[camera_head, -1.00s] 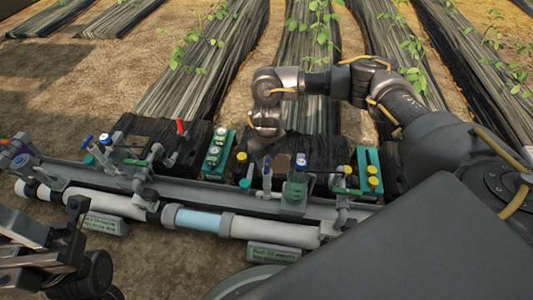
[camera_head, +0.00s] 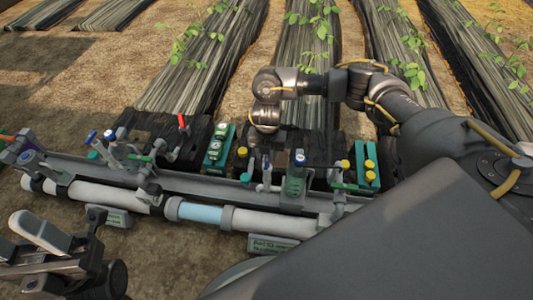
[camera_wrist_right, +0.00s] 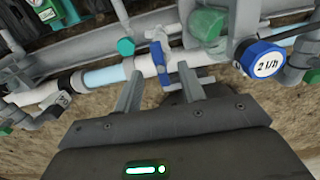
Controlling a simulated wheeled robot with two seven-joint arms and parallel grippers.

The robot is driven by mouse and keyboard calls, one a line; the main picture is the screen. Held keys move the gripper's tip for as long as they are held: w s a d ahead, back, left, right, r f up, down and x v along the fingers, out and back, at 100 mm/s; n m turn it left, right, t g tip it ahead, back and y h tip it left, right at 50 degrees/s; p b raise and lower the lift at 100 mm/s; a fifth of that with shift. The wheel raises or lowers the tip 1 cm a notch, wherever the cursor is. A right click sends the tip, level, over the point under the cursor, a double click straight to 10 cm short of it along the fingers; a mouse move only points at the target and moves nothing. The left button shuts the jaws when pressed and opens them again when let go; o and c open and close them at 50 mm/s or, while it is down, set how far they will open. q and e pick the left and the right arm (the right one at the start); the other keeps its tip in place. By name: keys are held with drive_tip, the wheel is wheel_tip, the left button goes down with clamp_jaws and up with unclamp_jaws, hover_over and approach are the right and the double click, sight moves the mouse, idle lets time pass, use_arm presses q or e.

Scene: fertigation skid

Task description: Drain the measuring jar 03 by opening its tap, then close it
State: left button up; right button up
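In the right wrist view, a tap with a blue handle (camera_wrist_right: 158,56) sits on the pale pipe. My right gripper (camera_wrist_right: 158,88) is open, its two fingers apart just short of the tap, which lies between their lines. I cannot tell whether they touch it. A green see-through jar (camera_wrist_right: 207,24) stands just right of the tap; it also shows in the head view (camera_head: 295,180). No jar number is readable. In the head view my right wrist hangs over the skid and its fingertips are hard to make out. My left gripper (camera_head: 30,243) is open and empty at lower left.
A blue dial (camera_wrist_right: 262,60) marked 2 l/h is close right of the right gripper. A teal knob (camera_wrist_right: 125,46) is left of the tap.

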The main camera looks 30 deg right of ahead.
sight(267, 160)
idle(0.3)
drive_tip(key=shift+f+b, duration=1.3)
drive_tip(key=shift+f, duration=1)
clamp_jaws()
